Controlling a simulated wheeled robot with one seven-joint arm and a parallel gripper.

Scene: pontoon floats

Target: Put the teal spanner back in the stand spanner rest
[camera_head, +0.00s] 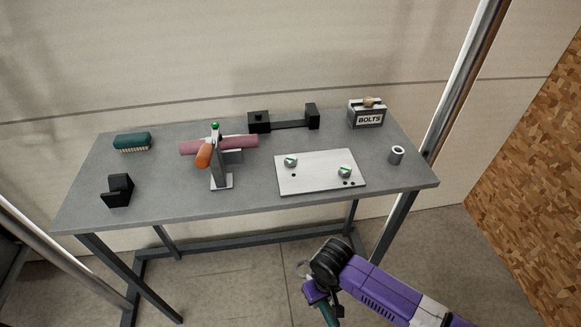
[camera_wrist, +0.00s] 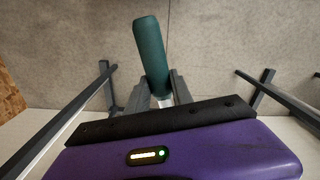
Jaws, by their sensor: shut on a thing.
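The teal spanner shows its teal handle (camera_wrist: 150,55) in the wrist view, held between the fingers of my gripper (camera_wrist: 160,88). In the head view the teal handle (camera_head: 328,314) hangs below my gripper (camera_head: 318,292), low in front of the table and apart from it. The spanner's metal end is mostly hidden by the gripper. On the table, a black holder with two blocks joined by a bar (camera_head: 290,125) lies at the back, and a small black angled block (camera_head: 118,190) stands at the front left. I cannot tell which is the stand spanner rest.
The grey table (camera_head: 245,198) also bears a metal stand (camera_head: 220,180) with a pink roll (camera_head: 238,142) and orange handle (camera_head: 204,155), a plate with knobs (camera_head: 318,180), a brush (camera_head: 132,141), a bolts box (camera_head: 366,115) and a grey ring (camera_head: 397,155). A pole (camera_head: 461,80) rises at right.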

